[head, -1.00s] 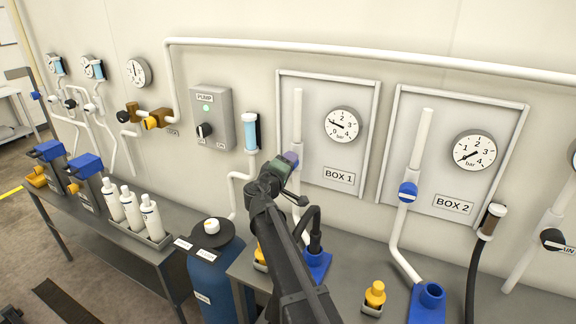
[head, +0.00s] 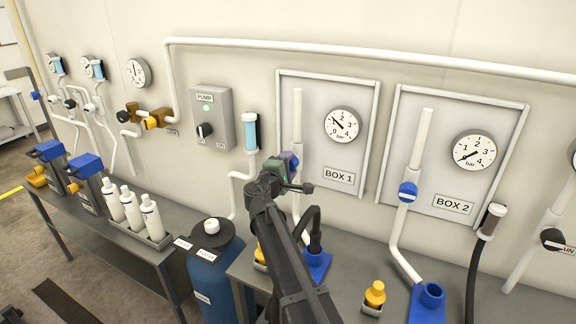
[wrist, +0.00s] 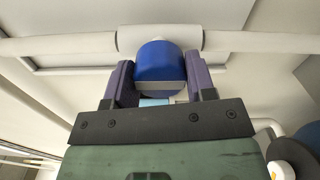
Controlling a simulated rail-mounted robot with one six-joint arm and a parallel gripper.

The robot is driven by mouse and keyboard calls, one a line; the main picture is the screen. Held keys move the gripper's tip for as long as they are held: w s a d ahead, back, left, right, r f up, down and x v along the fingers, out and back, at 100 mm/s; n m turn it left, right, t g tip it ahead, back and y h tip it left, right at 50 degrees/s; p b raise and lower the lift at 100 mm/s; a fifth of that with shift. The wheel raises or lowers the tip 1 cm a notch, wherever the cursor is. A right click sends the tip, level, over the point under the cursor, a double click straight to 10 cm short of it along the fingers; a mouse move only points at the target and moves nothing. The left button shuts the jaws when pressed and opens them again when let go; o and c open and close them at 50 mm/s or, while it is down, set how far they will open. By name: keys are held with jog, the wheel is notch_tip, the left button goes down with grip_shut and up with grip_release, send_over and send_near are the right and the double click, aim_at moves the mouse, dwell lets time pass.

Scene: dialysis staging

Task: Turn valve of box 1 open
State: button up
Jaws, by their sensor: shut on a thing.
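The box 1 valve is a blue knob (wrist: 160,62) on a white pipe (wrist: 75,43), seen in the wrist view. My gripper (wrist: 160,80) has its two purple fingers closed on either side of the knob. In the head view my gripper (head: 291,163) is at the box 1 pipe (head: 298,115) and hides the knob. The box 1 panel (head: 314,95) carries a round gauge (head: 343,124) and the BOX 1 label (head: 339,176). The gauge needle points to the upper left.
To the right, the box 2 panel (head: 476,112) has its own blue valve (head: 407,192) and gauge (head: 474,152). A black hose (head: 315,230) stands in a blue holder (head: 319,263) below my gripper. A blue tank (head: 213,268) and bottles (head: 133,208) are to the left.

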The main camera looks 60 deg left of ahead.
jog(key=o, duration=0.9)
jog(key=v, duration=1.1)
jog(key=shift+a, duration=0.1)
